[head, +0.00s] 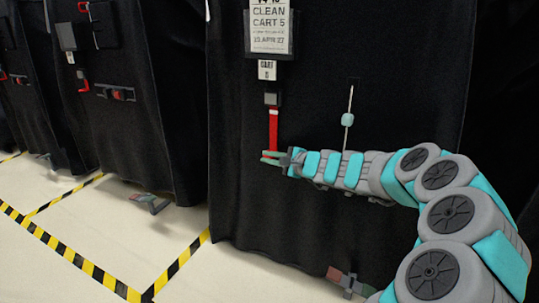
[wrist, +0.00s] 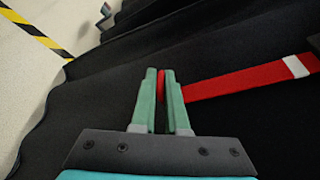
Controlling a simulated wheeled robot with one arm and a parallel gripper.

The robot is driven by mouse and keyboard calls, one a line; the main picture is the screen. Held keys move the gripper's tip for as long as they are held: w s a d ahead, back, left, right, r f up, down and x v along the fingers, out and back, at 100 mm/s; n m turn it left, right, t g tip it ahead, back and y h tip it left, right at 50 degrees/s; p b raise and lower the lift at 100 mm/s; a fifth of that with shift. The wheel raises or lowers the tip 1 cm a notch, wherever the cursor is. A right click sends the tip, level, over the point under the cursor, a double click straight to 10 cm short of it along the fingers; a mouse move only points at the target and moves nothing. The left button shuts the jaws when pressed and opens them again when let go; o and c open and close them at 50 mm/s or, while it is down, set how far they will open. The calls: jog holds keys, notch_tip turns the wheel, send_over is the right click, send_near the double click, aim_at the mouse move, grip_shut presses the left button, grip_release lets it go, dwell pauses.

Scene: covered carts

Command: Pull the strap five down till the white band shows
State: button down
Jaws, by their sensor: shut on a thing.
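The red strap (head: 273,126) hangs from a dark buckle (head: 271,98) on the black cover of the cart labelled Clean Cart 5. My gripper (head: 270,158) is at the strap's lower end. In the wrist view the strap (wrist: 235,82) runs from between my fingers to the right. My gripper (wrist: 162,88) is shut on its end there. The white band (wrist: 296,66) shows across the strap near the right edge, just short of the dark buckle (wrist: 315,42). My fingers hide part of the strap's end.
A sign (head: 270,28) and a small cart tag (head: 267,70) sit above the buckle. Another covered cart (head: 150,130) with red straps stands at the left. Yellow-black tape (head: 75,259) marks the pale floor, which is open at the lower left.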

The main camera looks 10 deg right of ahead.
jog(key=shift+f, duration=0.25)
jog(key=c, duration=0.9)
grip_release()
jog(key=shift+r, duration=0.1)
jog(key=shift+s+d, duration=0.1)
jog(key=p+v, duration=0.1)
jog(key=v, duration=0.6)
jog(key=shift+s+d+r, duration=0.1)
jog(key=shift+s+d, duration=0.05)
jog(key=shift+s, duration=0.1)
